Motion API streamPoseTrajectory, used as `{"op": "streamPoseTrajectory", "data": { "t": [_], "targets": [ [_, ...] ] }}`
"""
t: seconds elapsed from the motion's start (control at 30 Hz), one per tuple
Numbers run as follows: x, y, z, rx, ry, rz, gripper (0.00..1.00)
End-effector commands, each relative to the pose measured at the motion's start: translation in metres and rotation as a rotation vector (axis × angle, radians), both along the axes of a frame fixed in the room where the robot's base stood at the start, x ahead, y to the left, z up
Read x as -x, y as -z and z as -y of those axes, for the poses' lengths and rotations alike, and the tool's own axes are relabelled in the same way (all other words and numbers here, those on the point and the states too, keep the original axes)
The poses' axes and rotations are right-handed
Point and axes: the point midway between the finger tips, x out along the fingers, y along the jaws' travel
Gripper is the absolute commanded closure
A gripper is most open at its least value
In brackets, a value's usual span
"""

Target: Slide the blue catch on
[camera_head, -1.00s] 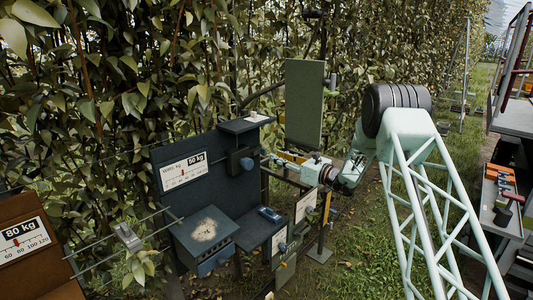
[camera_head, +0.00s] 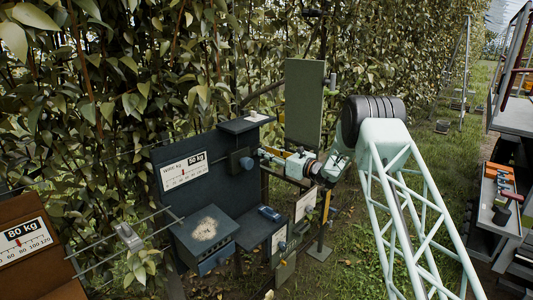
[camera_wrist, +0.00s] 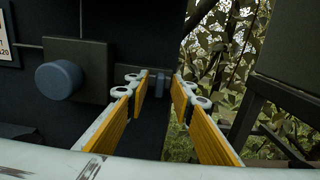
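A blue round knob (camera_head: 247,163) sits on a dark square block (camera_head: 235,160) on the blue-grey panel (camera_head: 168,204). I take this as the catch. In the wrist view the knob (camera_wrist: 58,80) is left of my gripper (camera_wrist: 158,82), apart from its fingers. My gripper (camera_head: 263,154) is at the panel's right edge, beside the block. Its yellow-padded fingers stand apart. A small dark upright piece (camera_wrist: 161,84) shows between the fingertips; I cannot tell whether it touches them.
A 50 kg scale label (camera_head: 184,170) is on the panel. Below are a box with a speckled top (camera_head: 205,228) and a ledge with a small blue piece (camera_head: 269,213). A green upright board (camera_head: 304,100) stands behind my gripper.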

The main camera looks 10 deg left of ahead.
Motion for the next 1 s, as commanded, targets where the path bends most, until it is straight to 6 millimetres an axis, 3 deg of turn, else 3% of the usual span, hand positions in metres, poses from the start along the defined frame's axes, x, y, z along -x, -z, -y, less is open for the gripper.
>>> {"op": "streamPoseTrajectory", "data": {
  "t": [0.07, 0.3, 0.63, 1.0],
  "targets": [
    [0.0, 0.0, 0.0, 0.0, 0.0, 0.0, 0.78],
    [0.0, 0.0, 0.0, 0.0, 0.0, 0.0, 1.0],
    [0.003, 0.0, -0.003, 0.0, -0.001, 0.0, 1.0],
    [0.027, 0.001, -0.019, 0.0, -0.001, 0.0, 1.0]
  ]
}}
